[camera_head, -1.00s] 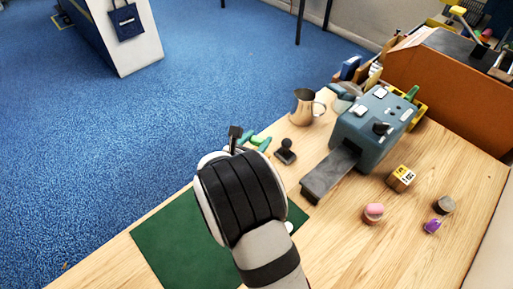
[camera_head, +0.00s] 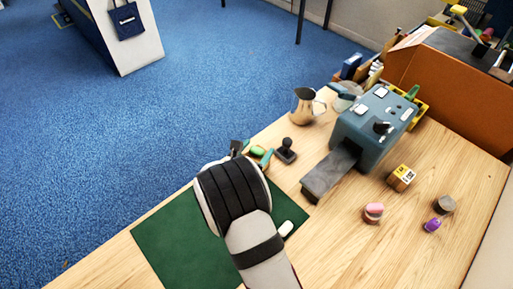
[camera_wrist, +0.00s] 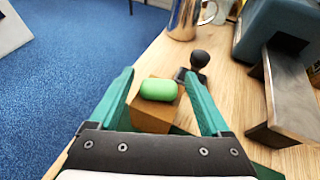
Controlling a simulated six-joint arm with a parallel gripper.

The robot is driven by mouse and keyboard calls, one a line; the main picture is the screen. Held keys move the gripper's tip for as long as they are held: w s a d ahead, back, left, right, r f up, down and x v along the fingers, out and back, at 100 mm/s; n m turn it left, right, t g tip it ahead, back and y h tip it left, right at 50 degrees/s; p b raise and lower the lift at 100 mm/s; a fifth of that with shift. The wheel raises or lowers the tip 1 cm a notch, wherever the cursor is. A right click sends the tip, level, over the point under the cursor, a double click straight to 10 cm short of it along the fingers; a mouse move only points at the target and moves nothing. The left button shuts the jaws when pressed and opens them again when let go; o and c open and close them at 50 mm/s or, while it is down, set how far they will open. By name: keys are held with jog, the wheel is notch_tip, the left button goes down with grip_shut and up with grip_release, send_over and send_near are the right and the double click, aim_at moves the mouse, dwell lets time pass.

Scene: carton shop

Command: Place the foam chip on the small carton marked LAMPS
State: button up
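A green rounded piece (camera_wrist: 158,89) that looks like foam lies on top of a small brown carton (camera_wrist: 153,118) in the wrist view. No marking on that carton can be read. In the head view the green piece (camera_head: 257,150) shows just beyond my wrist, which hides the carton. My gripper (camera_wrist: 158,73) is open, its teal fingers apart on either side of the green piece, with no contact visible. A white rounded piece (camera_head: 286,228) lies on the green mat (camera_head: 165,240). I cannot tell which piece is the foam chip.
A black-knobbed stamp (camera_head: 286,151) and a metal jug (camera_head: 303,106) stand close by. A blue-grey machine (camera_head: 372,128) with a dark ledge is to the right. A yellow-and-white block (camera_head: 401,178), a pink-topped item (camera_head: 373,211) and a purple item (camera_head: 432,225) stand on the right.

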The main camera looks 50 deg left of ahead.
jog(key=shift+r, duration=0.25)
jog(key=v, duration=1.2)
jog(key=w+d+r+m+h, duration=0.5)
jog(key=w+d+m, duration=0.25)
jog(key=d, duration=0.25)
jog(key=w+d+r+m+g+h, duration=0.2)
jog(key=d+m+g+h, duration=0.15)
jog(key=d+m, duration=0.55)
jog(key=w+d+r+m+g+h, duration=0.15)
jog(key=d+m+h, duration=0.3)
jog(key=d, duration=0.85)
jog(key=s+d+r+m+g+y, duration=0.1)
jog(key=s+d+m+g, duration=0.55)
jog(key=d+m, duration=0.35)
jog(key=s+a+r+m+g+y, duration=0.1)
jog(key=s+a+m+y, duration=0.1)
jog(key=s+m+y, duration=0.6)
jog(key=s+m, duration=0.3)
jog(key=m, duration=0.4)
jog(key=shift+s+a+r+y, duration=0.2)
jog(key=shift+s+a+y, duration=0.1)
jog(key=shift+s+a, duration=0.1)
